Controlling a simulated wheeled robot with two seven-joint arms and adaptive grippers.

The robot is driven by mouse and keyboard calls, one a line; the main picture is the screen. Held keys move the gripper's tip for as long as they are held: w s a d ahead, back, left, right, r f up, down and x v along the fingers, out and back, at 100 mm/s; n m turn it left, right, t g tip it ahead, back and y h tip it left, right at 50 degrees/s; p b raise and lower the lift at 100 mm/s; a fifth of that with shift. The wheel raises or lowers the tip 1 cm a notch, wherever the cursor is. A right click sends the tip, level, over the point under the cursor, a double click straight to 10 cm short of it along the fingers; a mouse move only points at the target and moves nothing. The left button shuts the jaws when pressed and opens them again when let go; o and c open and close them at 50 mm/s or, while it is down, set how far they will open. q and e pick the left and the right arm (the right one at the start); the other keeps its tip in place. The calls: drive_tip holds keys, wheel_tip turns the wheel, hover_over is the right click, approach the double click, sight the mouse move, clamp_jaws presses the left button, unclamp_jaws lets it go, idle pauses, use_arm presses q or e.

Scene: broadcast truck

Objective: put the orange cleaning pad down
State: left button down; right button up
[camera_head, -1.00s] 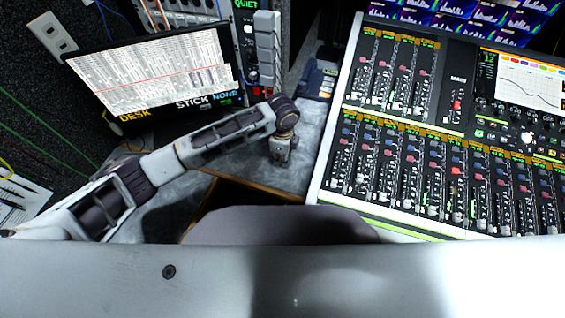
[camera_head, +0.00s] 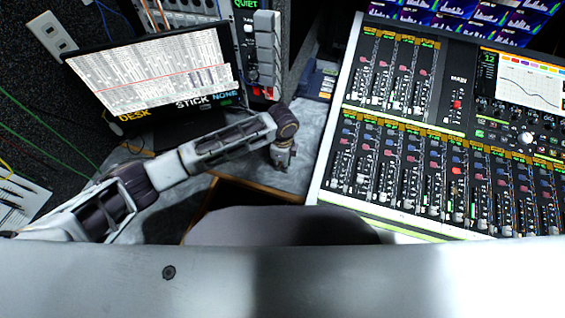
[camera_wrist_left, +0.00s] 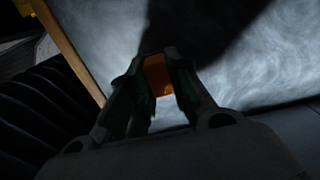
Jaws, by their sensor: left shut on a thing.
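The orange cleaning pad (camera_wrist_left: 157,74) shows in the left wrist view between the two fingers of my left gripper (camera_wrist_left: 158,85), which is shut on it. Only part of the pad shows, and the fingers cover its sides. In the head view my left gripper (camera_head: 282,160) points down at the grey desk surface (camera_head: 308,150), left of the mixing console. The pad cannot be made out in the head view. I cannot tell whether the pad touches the surface. My right gripper is not in view.
The mixing console (camera_head: 312,190) fills the right. A monitor (camera_head: 150,75) stands at the back left. A wooden-edged opening (camera_head: 225,192) lies in front of the gripper. A small dark device (camera_head: 318,80) sits behind. Some desk beside the gripper is clear.

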use_arm(q)
drive_tip(key=c, duration=1.4)
unclamp_jaws()
drive_tip(key=shift+o, duration=0.4)
wheel_tip(320, 180, up, 12)
drive_tip(key=shift+p, duration=0.45)
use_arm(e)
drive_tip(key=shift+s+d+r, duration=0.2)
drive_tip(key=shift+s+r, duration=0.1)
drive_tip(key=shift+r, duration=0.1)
use_arm(q)
drive_tip(key=shift+r, duration=0.1)
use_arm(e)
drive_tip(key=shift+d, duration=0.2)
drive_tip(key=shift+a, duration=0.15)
